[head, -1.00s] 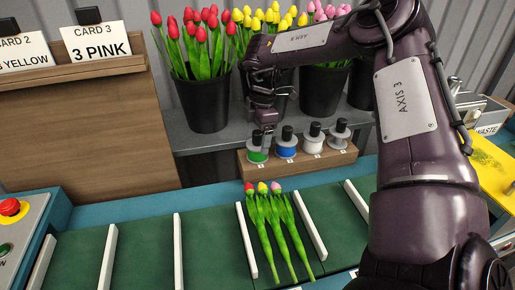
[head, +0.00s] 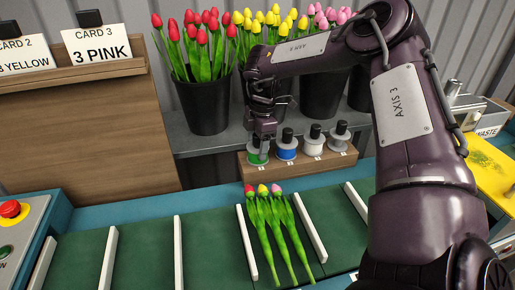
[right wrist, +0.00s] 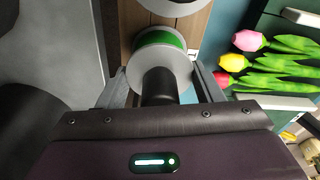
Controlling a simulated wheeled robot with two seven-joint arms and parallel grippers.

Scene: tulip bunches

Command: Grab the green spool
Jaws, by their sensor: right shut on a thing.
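The green spool (head: 257,158) stands at the left end of a wooden spool holder (head: 305,168), below my right gripper (head: 263,138). In the right wrist view the green spool (right wrist: 160,39) has a grey flange and a black knob (right wrist: 159,86) that lies between my two fingers. My right gripper is shut on the green spool by this upper part. The spool still appears to be in its place in the holder. My left gripper is not in view.
A blue spool (head: 286,151), a white one (head: 313,145) and a grey one (head: 339,138) stand to the right in the same holder. Black tulip buckets (head: 203,105) stand behind. Three tulips (head: 275,230) lie on the green belt (head: 210,250) in front.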

